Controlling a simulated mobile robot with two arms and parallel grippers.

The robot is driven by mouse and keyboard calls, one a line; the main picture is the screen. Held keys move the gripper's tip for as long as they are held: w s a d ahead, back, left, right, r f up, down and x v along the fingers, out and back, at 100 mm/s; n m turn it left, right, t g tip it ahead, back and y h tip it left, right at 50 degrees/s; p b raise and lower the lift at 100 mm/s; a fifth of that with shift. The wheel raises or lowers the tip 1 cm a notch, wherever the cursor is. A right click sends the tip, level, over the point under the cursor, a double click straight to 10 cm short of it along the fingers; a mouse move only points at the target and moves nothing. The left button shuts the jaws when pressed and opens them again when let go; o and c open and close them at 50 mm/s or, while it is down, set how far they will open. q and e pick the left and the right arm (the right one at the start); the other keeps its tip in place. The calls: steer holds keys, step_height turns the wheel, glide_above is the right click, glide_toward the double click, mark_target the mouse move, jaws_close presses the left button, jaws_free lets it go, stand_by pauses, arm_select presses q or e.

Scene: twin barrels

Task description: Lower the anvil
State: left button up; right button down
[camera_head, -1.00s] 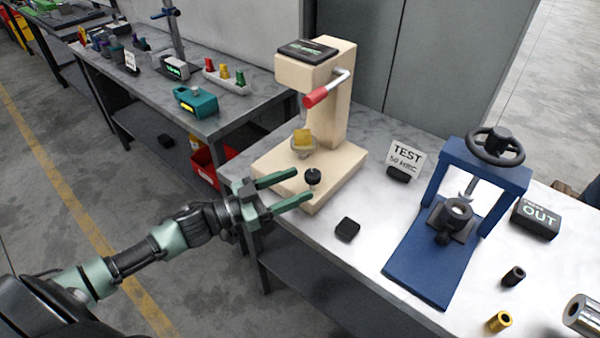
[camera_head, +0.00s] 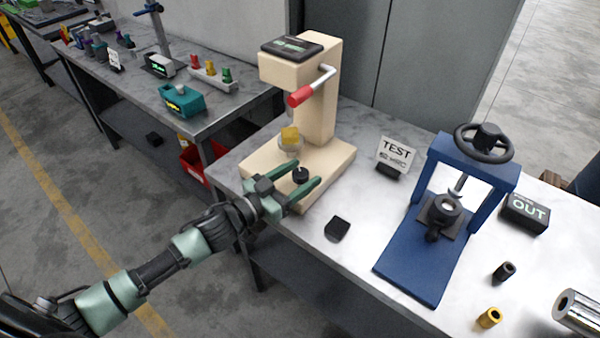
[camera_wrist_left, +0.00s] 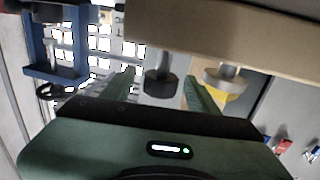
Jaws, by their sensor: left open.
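The cream hardness tester (camera_head: 318,110) stands on the bench with a red-tipped lever (camera_head: 302,95). Its round anvil (camera_head: 290,148) carries a yellow block (camera_head: 290,134) under the head; both also show in the left wrist view, the anvil (camera_wrist_left: 222,76) beside the yellow block (camera_wrist_left: 218,95). A black knob (camera_head: 300,175) sits at the front of the tester's base; it also shows in the wrist view (camera_wrist_left: 160,84). My left gripper (camera_head: 308,172) is open, its green fingers on either side of the knob. Whether they touch it I cannot tell. My right gripper is out of view.
A black block (camera_head: 337,228) lies on the bench (camera_head: 345,265) in front of the tester. A TEST sign (camera_head: 397,153) and a blue press (camera_head: 425,250) stand to the right. A second bench (camera_head: 215,118) is at the back left.

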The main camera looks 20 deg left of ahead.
arm_select(q)
jaws_close()
steer(key=shift+w, duration=0.1)
steer(key=shift+m+g+h, duration=0.3)
steer(key=shift+m+h, duration=0.1)
steer(key=shift+a+r+m+g+h, duration=0.1)
steer(key=shift+m+g+h, duration=0.45)
steer(key=shift+h, duration=0.25)
steer(key=shift+w+m+g+h, duration=0.1)
steer(key=shift+m+g+h, duration=0.55)
steer(key=shift+m+h, duration=0.15)
steer(key=m+g+h+b, duration=0.2)
steer(key=g, duration=0.1)
steer(key=shift+m+g+h, duration=0.25)
steer(key=shift+g+h, duration=0.05)
steer(key=shift+m+g+h+b, duration=0.55)
steer(key=shift+m+g, duration=0.25)
steer(key=shift+g, duration=0.3)
